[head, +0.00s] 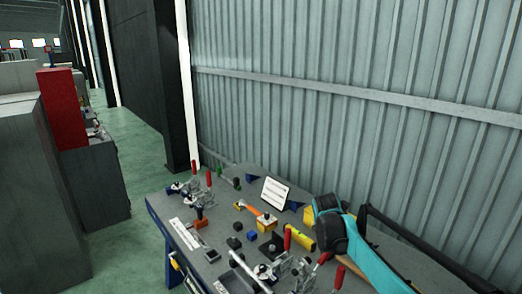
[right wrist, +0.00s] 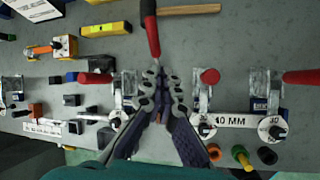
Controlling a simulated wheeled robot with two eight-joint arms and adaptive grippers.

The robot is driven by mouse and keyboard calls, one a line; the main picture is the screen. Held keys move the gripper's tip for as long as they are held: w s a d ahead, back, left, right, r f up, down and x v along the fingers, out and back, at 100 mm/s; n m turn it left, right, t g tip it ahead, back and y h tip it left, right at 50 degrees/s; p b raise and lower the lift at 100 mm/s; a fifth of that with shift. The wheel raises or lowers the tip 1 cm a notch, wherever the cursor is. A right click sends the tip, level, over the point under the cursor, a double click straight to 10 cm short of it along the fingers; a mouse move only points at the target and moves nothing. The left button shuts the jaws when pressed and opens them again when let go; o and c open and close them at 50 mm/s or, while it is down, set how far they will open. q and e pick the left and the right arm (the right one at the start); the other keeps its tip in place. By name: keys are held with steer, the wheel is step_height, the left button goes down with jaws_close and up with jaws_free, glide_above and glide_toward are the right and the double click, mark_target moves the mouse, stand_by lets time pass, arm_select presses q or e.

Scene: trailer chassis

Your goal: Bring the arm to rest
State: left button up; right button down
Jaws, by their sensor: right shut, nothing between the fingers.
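My right gripper (right wrist: 157,75) shows in the right wrist view, above the grey workbench, with its fingers together and nothing held. My teal and black right arm crosses the lower right of the head view and hides part of the bench. My left gripper is not in view.
The grey workbench (head: 160,205) carries several red-handled clamps, a yellow level (head: 299,237), an orange tool (right wrist: 40,49), small dark blocks and a white sign (head: 275,193). A corrugated wall (head: 330,60) stands behind it. Green floor (head: 125,235) lies open at left.

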steer(key=s+a+m+y+b, duration=0.1)
steer(key=s+a+m+b, duration=0.1)
steer(key=s+m, duration=0.6)
steer(key=s+a+m+y+b, duration=0.1)
steer(key=s+a+m+b, duration=0.2)
steer(key=s, duration=0.9)
steer(key=s+a+f+m+t, duration=0.1)
steer(key=s+f+m, duration=0.3)
steer(key=s, duration=0.3)
steer(key=s+a+f+m+y+b, duration=0.1)
steer(key=s+f+m, duration=0.4)
steer(key=s+m, duration=0.2)
steer(key=shift+s+a+t, duration=0.35)
steer(key=shift+s+t, duration=0.05)
steer(key=shift+s, duration=0.15)
